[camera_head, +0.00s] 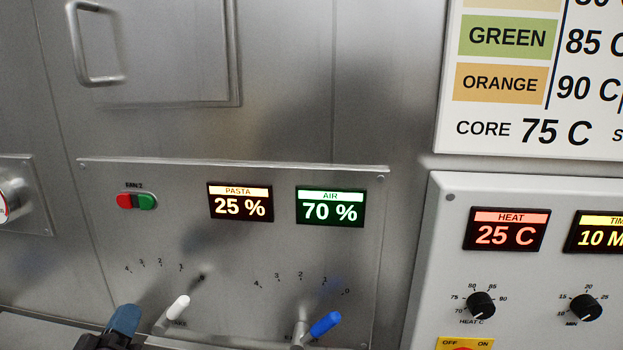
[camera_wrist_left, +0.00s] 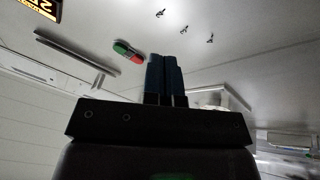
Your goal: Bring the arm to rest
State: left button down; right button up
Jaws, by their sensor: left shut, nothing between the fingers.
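My left gripper (camera_head: 124,322) is at the lower left of the head view, in front of the steel control panel (camera_head: 290,250). Its blue fingers are together and empty, and they also show in the left wrist view (camera_wrist_left: 164,75). The gripper is left of the white-tipped lever (camera_head: 178,309), apart from it in the picture. The blue-tipped lever (camera_head: 325,324) is farther right. My right gripper is not in view.
The panel has a red and green switch (camera_head: 137,201), a PASTA display (camera_head: 240,203) reading 25 % and an AIR display (camera_head: 330,206) reading 70 %. A white control box (camera_head: 450,260) with knobs stands at the right, under a printed chart (camera_head: 495,130).

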pick_arm(q)
jog(key=s+d+f+m+g, duration=0.1)
jog(key=s+f+m+g, duration=0.1)
jog(key=s+f, duration=0.3)
jog(key=s+d+f+m+g+y, duration=0.1)
jog(key=s+f+g, duration=0.4)
jog(key=f, duration=0.9)
jog(key=s+d+f+m+g, duration=0.3)
jog(key=s+f, duration=0.3)
jog(key=f, duration=0.3)
jog(key=shift+s+d+f+m+g+y, duration=0.15)
jog(key=shift+s+d+m+g+y, duration=0.15)
jog(key=shift+s+m+y, duration=0.1)
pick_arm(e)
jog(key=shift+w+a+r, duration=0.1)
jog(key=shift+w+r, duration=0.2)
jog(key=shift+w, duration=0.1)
pick_arm(q)
jog(key=shift+w, duration=0.1)
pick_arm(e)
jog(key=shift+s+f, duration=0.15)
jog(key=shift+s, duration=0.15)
